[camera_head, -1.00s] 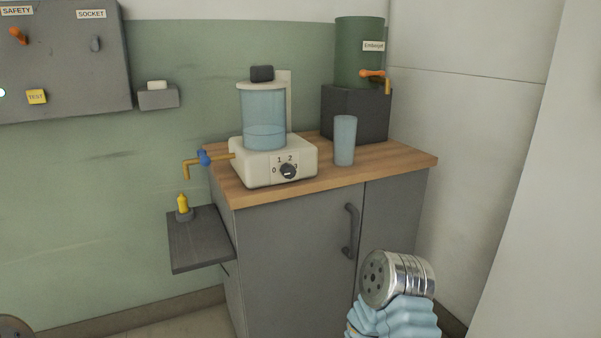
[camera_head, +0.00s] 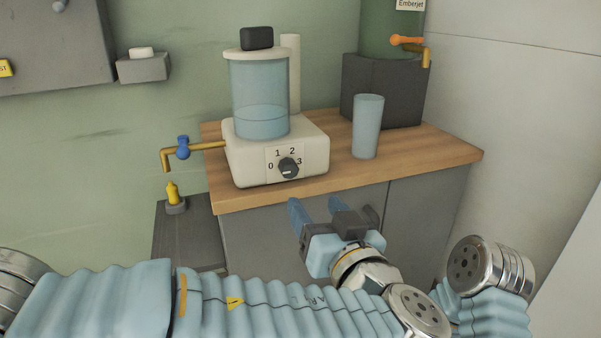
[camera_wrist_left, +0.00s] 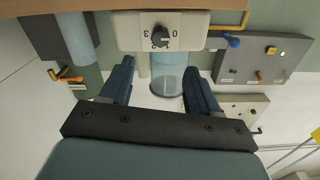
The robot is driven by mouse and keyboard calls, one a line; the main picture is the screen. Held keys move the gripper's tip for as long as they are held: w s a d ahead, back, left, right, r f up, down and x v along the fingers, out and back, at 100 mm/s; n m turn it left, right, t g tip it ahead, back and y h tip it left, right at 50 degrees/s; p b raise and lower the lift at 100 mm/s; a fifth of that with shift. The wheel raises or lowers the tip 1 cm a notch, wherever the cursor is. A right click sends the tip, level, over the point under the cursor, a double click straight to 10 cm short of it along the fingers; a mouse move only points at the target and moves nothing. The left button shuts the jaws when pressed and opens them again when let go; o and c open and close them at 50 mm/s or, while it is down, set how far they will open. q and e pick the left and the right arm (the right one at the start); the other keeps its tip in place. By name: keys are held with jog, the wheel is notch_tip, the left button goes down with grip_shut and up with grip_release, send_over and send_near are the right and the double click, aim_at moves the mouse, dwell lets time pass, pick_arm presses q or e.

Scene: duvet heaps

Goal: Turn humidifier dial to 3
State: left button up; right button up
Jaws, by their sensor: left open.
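The humidifier has a white base (camera_head: 245,155) and a clear blue tank (camera_head: 260,95) with a dark cap, and stands on the wooden counter. Its dark dial (camera_head: 288,168) is on the front, with 0 at left, 1 and 2 above, 3 at right. Where its pointer sits is too small to tell. My left gripper (camera_head: 318,206) is open and empty, below and slightly right of the dial, apart from it. In the left wrist view, the dial (camera_wrist_left: 160,37) appears upside down beyond the open left fingers (camera_wrist_left: 158,75). My right gripper is out of view.
A blue cup (camera_head: 367,127) stands right of the humidifier on the counter (camera_head: 430,150). Behind it a green dispenser (camera_head: 380,35) with an orange-handled tap sits on a dark block. A brass pipe with a blue valve (camera_head: 183,148) juts left.

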aim_at(291, 173)
pick_arm(q)
jog(key=p+x, duration=0.2)
jog(key=x, duration=1)
jog(key=shift+f+p, duration=0.1)
jog(key=shift+p, duration=0.25)
